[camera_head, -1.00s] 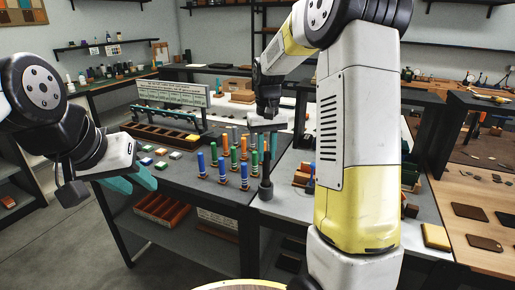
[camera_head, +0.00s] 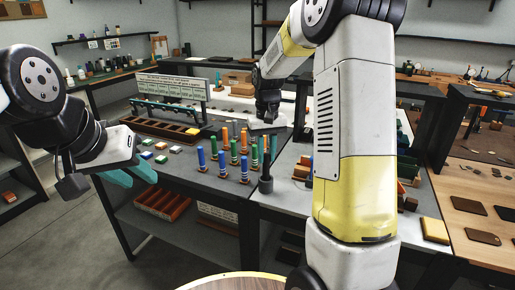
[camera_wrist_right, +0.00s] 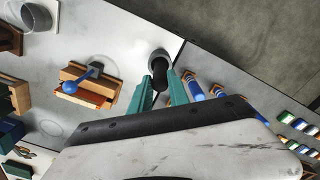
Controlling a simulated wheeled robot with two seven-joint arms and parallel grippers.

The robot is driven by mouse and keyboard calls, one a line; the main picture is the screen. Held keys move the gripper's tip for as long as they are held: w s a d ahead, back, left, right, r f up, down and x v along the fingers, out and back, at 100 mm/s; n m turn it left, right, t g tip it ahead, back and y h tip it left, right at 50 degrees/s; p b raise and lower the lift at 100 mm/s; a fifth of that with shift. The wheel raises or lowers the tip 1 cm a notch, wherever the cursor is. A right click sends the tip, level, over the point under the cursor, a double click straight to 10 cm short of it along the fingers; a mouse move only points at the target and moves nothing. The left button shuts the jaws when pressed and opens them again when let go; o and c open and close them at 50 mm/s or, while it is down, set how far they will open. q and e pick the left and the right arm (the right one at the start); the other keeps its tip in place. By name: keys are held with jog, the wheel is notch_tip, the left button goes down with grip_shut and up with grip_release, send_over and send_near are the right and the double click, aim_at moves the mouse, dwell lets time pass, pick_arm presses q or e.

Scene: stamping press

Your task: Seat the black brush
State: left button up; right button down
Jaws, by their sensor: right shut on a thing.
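My right gripper (camera_wrist_right: 161,82) is shut on the black brush (camera_wrist_right: 160,70), its teal fingers on either side of it. In the head view the right gripper is small and partly hidden, above a dark upright shaft (camera_head: 266,158). Below the shaft is a wider dark cylinder (camera_head: 265,185) near the front edge of the grey table. In the wrist view a grey round rim (camera_wrist_right: 158,53) shows at the brush's far end; I cannot tell whether the brush is inside it or just above. My left gripper (camera_head: 130,177) is open and empty, in front of the left bench.
Several blue, orange and green upright handles (camera_head: 223,163) stand just left of the dark cylinder. A wooden block with a blue-handled tool (camera_wrist_right: 88,84) and a grey cup (camera_wrist_right: 35,18) are on the table. A long brown tray (camera_head: 165,127) lies behind.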

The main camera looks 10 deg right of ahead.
jog(key=shift+f, duration=0.7)
jog(key=c, duration=1.2)
grip_release()
jog(key=shift+o, duration=0.2)
notch_tip(320, 180, up, 7)
jog(key=shift+f, duration=0.1)
jog(key=shift+s+r, duration=0.1)
jog(key=shift+r, duration=0.5)
jog(key=s+a+r+t+y, duration=0.1)
jog(key=s+r+t, duration=0.2)
jog(key=s, duration=0.9)
jog(key=s+a+r+t+y, duration=0.1)
jog(key=s+r+t, duration=0.2)
jog(key=s, duration=0.9)
